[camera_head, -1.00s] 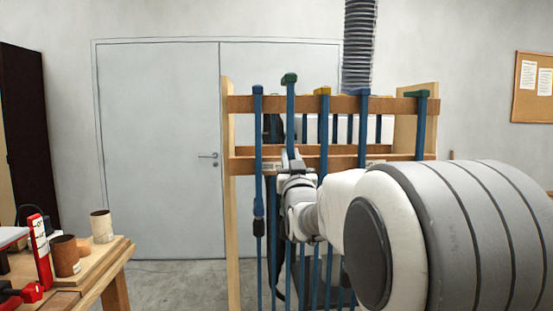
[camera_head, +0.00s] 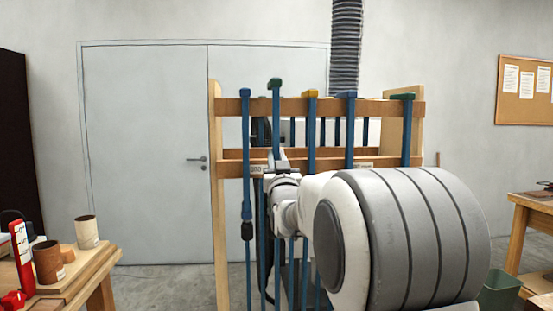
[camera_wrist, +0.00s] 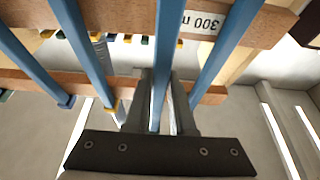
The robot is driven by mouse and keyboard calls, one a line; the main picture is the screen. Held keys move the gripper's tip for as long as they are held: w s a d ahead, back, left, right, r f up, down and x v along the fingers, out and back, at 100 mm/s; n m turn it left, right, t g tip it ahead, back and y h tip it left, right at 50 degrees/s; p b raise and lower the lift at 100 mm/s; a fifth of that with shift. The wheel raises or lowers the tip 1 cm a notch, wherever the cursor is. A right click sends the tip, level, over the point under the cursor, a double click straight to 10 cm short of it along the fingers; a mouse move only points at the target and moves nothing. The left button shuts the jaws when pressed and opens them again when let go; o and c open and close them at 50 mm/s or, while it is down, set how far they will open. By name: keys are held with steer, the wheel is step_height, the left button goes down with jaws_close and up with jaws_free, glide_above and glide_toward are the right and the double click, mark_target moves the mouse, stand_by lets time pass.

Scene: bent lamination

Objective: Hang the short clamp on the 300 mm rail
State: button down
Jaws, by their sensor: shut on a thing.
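A blue clamp with a green top (camera_head: 274,84) stands upright at the rack, its top higher than those of its neighbours. My gripper (camera_head: 279,160) is shut on its blue bar, at the height of the lower rail. In the wrist view the bar (camera_wrist: 163,50) runs between the two fingers of my gripper (camera_wrist: 161,95). A wooden rail (camera_wrist: 255,22) there carries an upside-down label (camera_wrist: 200,22) reading "300 m", partly cut off by a blue bar. Whether the held clamp touches the rail is unclear.
Other blue clamps hang close by on both sides, with a blue top (camera_head: 245,92), yellow top (camera_head: 311,93) and green top (camera_head: 402,97). A bench (camera_head: 95,272) with cups stands left, another bench (camera_head: 530,205) and a green bin (camera_head: 499,291) right.

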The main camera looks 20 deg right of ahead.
steer(key=shift+r, duration=0.15)
steer(key=shift+w+d, duration=0.25)
steer(key=shift+w, duration=0.6)
steer(key=shift+w+d, duration=0.2)
steer(key=shift+w, duration=0.6)
steer(key=shift+f+b, duration=0.35)
steer(key=shift+b, duration=0.15)
steer(key=shift+f+b, duration=0.6)
steer(key=shift+b, duration=0.15)
